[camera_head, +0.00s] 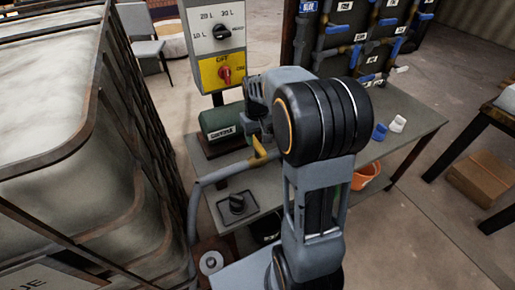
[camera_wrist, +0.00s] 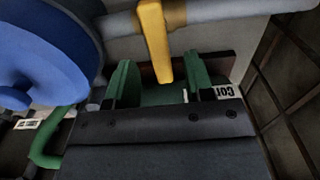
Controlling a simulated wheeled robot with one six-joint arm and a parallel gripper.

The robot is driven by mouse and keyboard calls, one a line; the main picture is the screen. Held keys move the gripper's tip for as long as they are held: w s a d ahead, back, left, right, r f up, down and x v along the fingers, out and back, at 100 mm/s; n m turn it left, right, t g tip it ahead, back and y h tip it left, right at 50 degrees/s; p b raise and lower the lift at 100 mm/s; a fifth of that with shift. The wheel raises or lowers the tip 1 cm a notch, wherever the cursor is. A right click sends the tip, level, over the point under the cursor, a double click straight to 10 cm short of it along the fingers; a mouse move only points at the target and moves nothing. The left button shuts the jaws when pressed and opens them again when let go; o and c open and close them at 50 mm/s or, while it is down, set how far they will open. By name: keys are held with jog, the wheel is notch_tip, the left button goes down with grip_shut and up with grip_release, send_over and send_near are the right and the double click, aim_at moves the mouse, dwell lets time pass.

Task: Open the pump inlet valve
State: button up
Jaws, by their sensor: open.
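The yellow valve handle (camera_head: 262,149) is on the grey pipe beside the green pump (camera_head: 218,122), behind the near table's front part. In the wrist view the yellow handle (camera_wrist: 154,38) sticks out from the grey pipe (camera_wrist: 215,14). My gripper (camera_wrist: 159,78) is open, its two green-padded fingers apart and empty. The handle's free end appears between the fingertips in the picture; I cannot tell whether it is within their depth. I see no finger touching it. In the head view my arm and wrist hide most of the gripper.
A control panel (camera_head: 219,68) with a black dial and red knob stands behind the pump. A large caged tank (camera_head: 65,110) closes off the left. Blue (camera_head: 380,131) and white (camera_head: 398,123) caps lie right of my arm.

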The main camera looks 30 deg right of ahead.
aim_at(257, 143)
jog(key=shift+f, duration=2.75)
jog(key=shift+c, duration=0.2)
grip_shut()
